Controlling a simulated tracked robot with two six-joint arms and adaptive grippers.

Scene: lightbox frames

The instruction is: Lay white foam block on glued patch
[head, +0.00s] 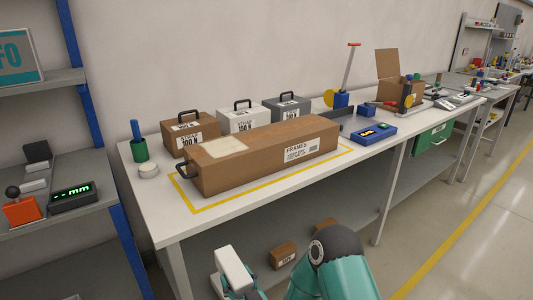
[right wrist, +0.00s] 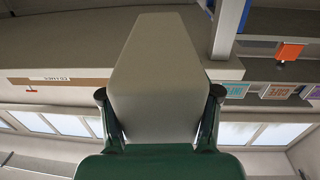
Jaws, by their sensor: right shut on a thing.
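A white foam block (head: 234,269) shows at the bottom of the head view, in front of and below the table's front edge. My right gripper (right wrist: 159,95) is shut on it, with one finger on each side in the right wrist view, where the block (right wrist: 158,65) looks pale grey and points away from the palm. The glued patch (head: 222,147) is a pale square on top of the long brown carton (head: 280,150), near its left end. The block is apart from the patch. My left gripper is not in view.
The carton lies inside a yellow outline on the white table (head: 240,209). Three strap boxes (head: 239,120) with handles stand behind it. Small brown boxes (head: 283,255) lie on the lower shelf.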

